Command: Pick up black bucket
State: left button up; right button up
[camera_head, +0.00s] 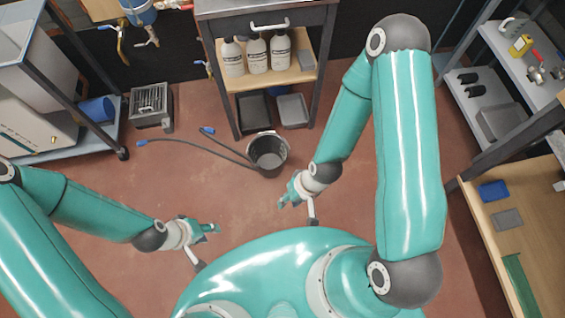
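The black bucket (268,155) stands upright on the red-brown floor, in front of the workbench at the upper middle. Its rim faces up and a dark hose end reaches its left side. My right gripper (283,203) is just below and to the right of the bucket, apart from it, with its fingers pointing left. My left gripper (215,228) is further left and lower, over bare floor, with its fingers pointing right. Both grippers look empty. The fingers are too small to tell clearly how far apart they are.
A workbench (262,15) holds several white bottles on its shelf, with dark and grey bins (292,111) beneath. A hose (190,142) with blue ends lies left of the bucket. A metal crate (151,107) stands further left. Shelving stands at right. The floor between is clear.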

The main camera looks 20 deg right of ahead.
aim_at(270, 150)
jog(key=u, duration=0.15)
jog(key=i, duration=0.95)
jog(key=z, duration=0.05)
